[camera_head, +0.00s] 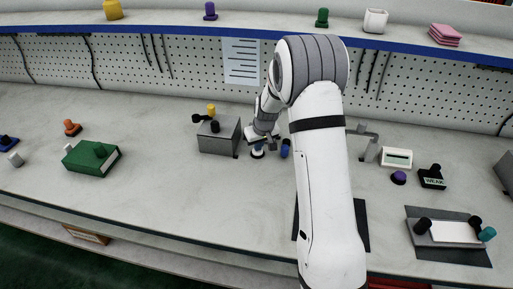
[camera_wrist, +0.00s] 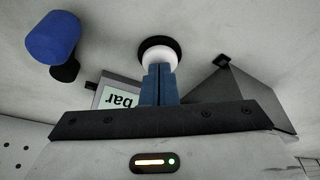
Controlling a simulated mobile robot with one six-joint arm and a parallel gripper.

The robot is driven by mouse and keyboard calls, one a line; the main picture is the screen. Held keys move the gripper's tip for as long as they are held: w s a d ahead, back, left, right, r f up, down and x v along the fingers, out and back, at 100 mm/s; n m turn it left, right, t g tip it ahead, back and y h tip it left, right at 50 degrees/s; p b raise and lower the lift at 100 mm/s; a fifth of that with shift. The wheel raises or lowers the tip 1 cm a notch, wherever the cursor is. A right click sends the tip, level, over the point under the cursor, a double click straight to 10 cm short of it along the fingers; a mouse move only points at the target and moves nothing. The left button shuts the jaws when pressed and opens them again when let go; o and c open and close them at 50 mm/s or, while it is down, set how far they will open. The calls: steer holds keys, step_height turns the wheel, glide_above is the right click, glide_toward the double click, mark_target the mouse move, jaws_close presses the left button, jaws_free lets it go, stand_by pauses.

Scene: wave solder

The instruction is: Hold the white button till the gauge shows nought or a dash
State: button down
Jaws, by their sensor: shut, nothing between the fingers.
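The white button (camera_wrist: 158,52) with a black ring around it is at the top middle of the wrist view. My gripper (camera_wrist: 159,68) has its blue fingers shut together with nothing between them. The fingertips overlap the button's lower edge; whether they press it I cannot tell. The gauge (camera_wrist: 121,97) is left of the fingers, its display upside down with "bar" readable; its figure is hidden behind my gripper. In the head view my gripper (camera_head: 257,147) points down at the button (camera_head: 257,154) on the bench, and the gauge cannot be made out.
A blue knob (camera_wrist: 52,37) stands left of the button in the wrist view. A green box (camera_head: 91,158) is farther left, and a "WEAK" block (camera_head: 433,178) is at right.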

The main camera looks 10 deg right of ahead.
stand_by(0.5)
steer(key=shift+r+p, duration=1.35)
steer(key=shift+r, duration=1.6)
steer(key=a+b+v, duration=0.1)
steer(key=v, duration=0.7)
steer(key=s+r+m, duration=0.1)
steer(key=s+r, duration=0.3)
steer(key=s, duration=0.4)
steer(key=s+r, duration=0.4)
steer(key=s, duration=0.4)
steer(key=s+m, duration=0.1)
steer(key=s, duration=1.6)
steer(key=shift+s+d+m+g+h, duration=0.2)
steer(key=shift+s+m+g+h, duration=0.1)
steer(key=shift+h, duration=0.1)
